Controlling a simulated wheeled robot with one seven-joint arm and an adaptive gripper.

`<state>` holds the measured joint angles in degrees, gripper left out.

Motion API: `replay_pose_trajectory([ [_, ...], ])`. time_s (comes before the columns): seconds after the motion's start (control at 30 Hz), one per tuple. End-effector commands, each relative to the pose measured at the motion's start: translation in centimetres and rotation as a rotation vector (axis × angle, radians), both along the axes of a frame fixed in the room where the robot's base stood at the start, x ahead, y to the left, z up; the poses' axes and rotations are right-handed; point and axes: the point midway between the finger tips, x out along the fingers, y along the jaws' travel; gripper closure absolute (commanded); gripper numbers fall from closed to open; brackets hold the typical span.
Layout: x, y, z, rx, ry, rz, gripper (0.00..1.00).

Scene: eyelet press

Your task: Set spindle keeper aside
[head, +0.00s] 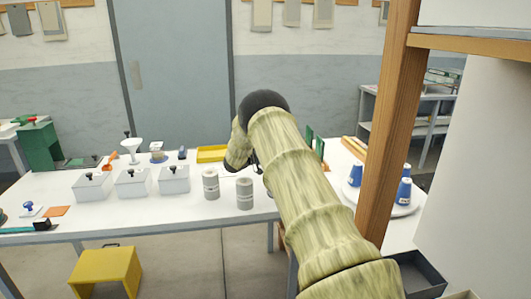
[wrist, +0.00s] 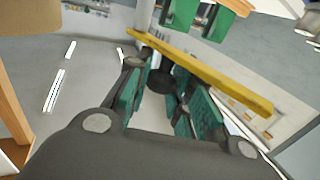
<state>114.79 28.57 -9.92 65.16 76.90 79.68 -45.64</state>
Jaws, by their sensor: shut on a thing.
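My gripper (wrist: 160,92) has green-padded fingers closed around a small dark, round-ended piece (wrist: 160,79), which appears to be the spindle keeper. Only its dark end shows between the pads; the rest of it is hidden. A yellow bar (wrist: 215,72) crosses the wrist view just beyond the fingertips; I cannot tell whether it touches the held piece. In the head view my own arm reaches over the white table, and its bulk hides the fingers and the held piece.
The white table (head: 130,212) holds lidded white boxes (head: 131,183), two grey cylinders (head: 211,185), a yellow tray (head: 212,154) and a white funnel (head: 131,146). Blue cups (head: 404,191) stand on a round plate at right. A wooden post (head: 388,125) rises beside my arm. A yellow stool (head: 106,270) stands in front.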

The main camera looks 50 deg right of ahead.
Motion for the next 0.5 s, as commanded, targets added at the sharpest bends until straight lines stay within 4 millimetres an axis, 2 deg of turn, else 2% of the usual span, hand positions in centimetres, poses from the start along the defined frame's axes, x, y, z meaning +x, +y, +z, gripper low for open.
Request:
replay_pose_trajectory([
  [0.13, -0.73, -0.80, 0.07, -0.003, 0.001, -0.021, 1.00],
  [0.5, -0.80, -0.90, 0.12, -0.003, 0.001, -0.024, 1.00],
])
